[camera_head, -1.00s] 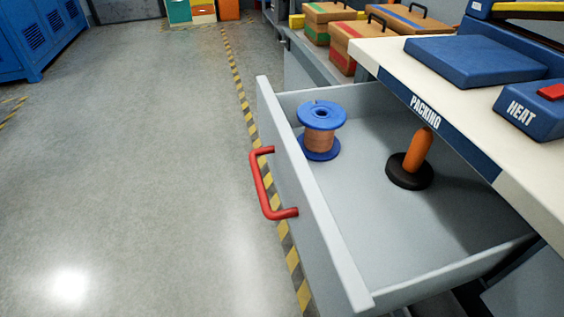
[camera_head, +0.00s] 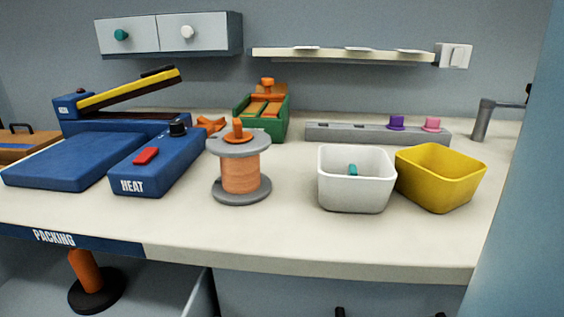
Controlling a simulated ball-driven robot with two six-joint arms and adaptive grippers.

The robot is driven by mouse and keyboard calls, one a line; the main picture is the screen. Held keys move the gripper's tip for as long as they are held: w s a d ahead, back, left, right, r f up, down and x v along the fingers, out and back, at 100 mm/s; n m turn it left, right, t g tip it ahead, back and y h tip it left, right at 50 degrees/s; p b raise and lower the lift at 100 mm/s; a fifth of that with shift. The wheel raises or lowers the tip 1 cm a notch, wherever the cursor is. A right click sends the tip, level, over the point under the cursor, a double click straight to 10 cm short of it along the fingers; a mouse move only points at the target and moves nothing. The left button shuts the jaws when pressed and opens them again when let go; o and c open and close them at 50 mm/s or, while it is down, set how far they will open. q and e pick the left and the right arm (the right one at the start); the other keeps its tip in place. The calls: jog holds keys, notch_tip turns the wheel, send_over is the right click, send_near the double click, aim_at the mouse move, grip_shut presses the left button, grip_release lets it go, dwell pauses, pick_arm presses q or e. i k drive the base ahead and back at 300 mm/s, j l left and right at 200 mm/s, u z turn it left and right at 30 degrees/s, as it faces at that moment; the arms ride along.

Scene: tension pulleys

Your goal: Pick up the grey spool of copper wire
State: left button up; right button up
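The grey spool of copper wire (camera_head: 240,172) stands upright on the white packing bench (camera_head: 330,245), near the middle of the view. It has grey flanges and a copper winding, and a small orange piece shows at its top. Neither of my grippers is in view, and nothing is touching the spool from my arms.
The blue HEAT box (camera_head: 158,163) is left of the spool. A white bin (camera_head: 355,190) with a teal piece inside and a yellow bin (camera_head: 440,178) stand to the right. A green tray (camera_head: 263,120) is behind.

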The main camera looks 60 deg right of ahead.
aim_at(241, 182)
jog(key=z, duration=1.4)
